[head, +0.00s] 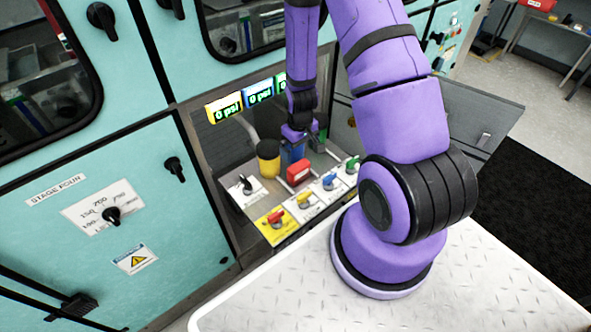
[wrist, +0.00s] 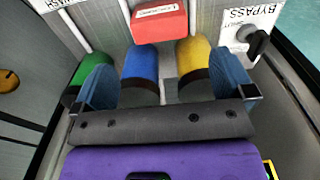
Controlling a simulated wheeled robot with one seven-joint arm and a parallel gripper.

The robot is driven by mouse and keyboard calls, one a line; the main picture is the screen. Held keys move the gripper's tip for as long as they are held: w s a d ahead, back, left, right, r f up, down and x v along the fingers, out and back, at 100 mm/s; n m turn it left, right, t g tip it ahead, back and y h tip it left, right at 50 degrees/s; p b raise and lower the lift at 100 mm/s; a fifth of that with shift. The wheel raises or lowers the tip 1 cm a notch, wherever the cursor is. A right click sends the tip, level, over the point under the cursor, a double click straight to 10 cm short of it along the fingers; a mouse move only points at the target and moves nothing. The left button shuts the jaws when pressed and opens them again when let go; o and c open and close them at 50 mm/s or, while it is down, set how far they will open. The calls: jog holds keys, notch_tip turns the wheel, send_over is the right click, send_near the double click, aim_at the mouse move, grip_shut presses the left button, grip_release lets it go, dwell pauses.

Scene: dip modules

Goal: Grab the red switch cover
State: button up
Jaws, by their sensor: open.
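The red switch cover (head: 298,173) is a small red box with a pale label on its front, on the panel inside the recess. In the wrist view it shows at the top middle (wrist: 160,23), ahead of the fingers and apart from them. My gripper (head: 294,133) hangs above the colored cylinders, behind the red cover in the head view. In the wrist view my gripper (wrist: 166,72) is open, its two blue-grey fingers wide apart with nothing held between them. The cover's far side is hidden.
Yellow (head: 268,158), blue (head: 297,153) and green (wrist: 92,68) cylinders stand close behind the cover. The blue and yellow ones lie between my fingers in the wrist view. A black bypass lever (wrist: 258,43) and several colored valve handles (head: 329,181) are nearby. Cabinet walls border the recess.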

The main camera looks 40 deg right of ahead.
aim_at(299, 166)
notch_tip(299, 166, down, 6)
jog(key=shift+f, duration=0.1)
jog(key=shift+w+d+f, duration=0.1)
jog(key=shift+w+f, duration=0.05)
jog(key=shift+f, duration=1.25)
jog(key=shift+w+f, duration=0.15)
jog(key=shift+f, duration=1.25)
jog(key=c, duration=0.8)
